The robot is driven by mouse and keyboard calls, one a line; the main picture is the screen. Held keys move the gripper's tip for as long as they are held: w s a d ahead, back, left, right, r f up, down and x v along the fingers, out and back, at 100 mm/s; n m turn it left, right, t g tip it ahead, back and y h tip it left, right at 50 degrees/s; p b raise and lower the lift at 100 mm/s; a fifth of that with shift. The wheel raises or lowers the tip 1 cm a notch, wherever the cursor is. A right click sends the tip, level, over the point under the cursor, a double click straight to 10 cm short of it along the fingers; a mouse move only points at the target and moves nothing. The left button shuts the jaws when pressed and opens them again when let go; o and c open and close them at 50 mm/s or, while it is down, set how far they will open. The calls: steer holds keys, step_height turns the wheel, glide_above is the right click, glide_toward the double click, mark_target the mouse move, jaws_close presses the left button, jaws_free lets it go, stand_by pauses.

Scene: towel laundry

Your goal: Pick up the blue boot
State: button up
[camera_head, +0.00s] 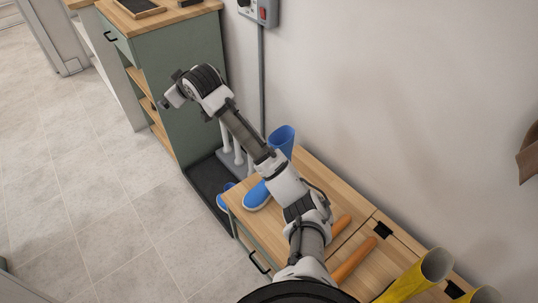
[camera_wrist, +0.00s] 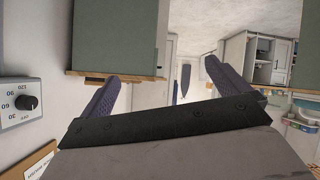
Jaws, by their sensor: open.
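A blue boot (camera_head: 256,196) is at the far end of the wooden bench top. Its toe shows left of my arm and a blue shaft (camera_head: 281,140) shows behind my arm; my arm hides the part between. Another blue piece (camera_head: 223,198), perhaps a second boot's toe, shows lower, just past the bench end. My gripper (camera_head: 168,98) is raised in front of the green cabinet, away from the boot to its upper left. In the wrist view its two purple-grey fingers (camera_wrist: 163,72) are spread apart with nothing between them. No boot shows in the wrist view.
The green cabinet (camera_head: 175,75) stands beyond the bench, with a dark tray (camera_head: 207,183) on the floor between. Two orange pieces (camera_head: 354,260) and yellow boots (camera_head: 422,274) are on the bench (camera_head: 330,180). The wall bounds the right; the tiled floor (camera_head: 80,180) is clear.

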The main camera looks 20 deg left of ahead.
steer(key=w+d+f+m+g+h+p, duration=0.1)
steer(key=w+d+f+h+p, duration=0.15)
steer(key=d, duration=0.45)
steer(key=w+d+f+m+g+h+p, duration=0.1)
steer(key=w+d+f+g+h, duration=0.15)
steer(key=d, duration=0.45)
steer(key=m+g+h+p, duration=0.2)
steer(key=g+h+p, duration=0.1)
steer(key=h, duration=0.2)
glide_toward(282, 132)
steer(key=s+r, duration=0.1)
steer(key=s, duration=0.2)
steer(key=f, duration=0.5)
steer(key=d+f+p, duration=0.1)
steer(key=f, duration=0.1)
steer(key=shift+s+f, duration=0.1)
steer(key=shift+f, duration=0.3)
step_height(282, 132, down, 6)
steer(key=p, duration=0.1)
steer(key=shift+a+p, duration=0.2)
steer(key=shift+p, duration=0.2)
steer(key=c, duration=1.4)
steer(key=shift+r, duration=0.1)
steer(key=shift+c, duration=0.3)
steer(key=shift+r, duration=0.1)
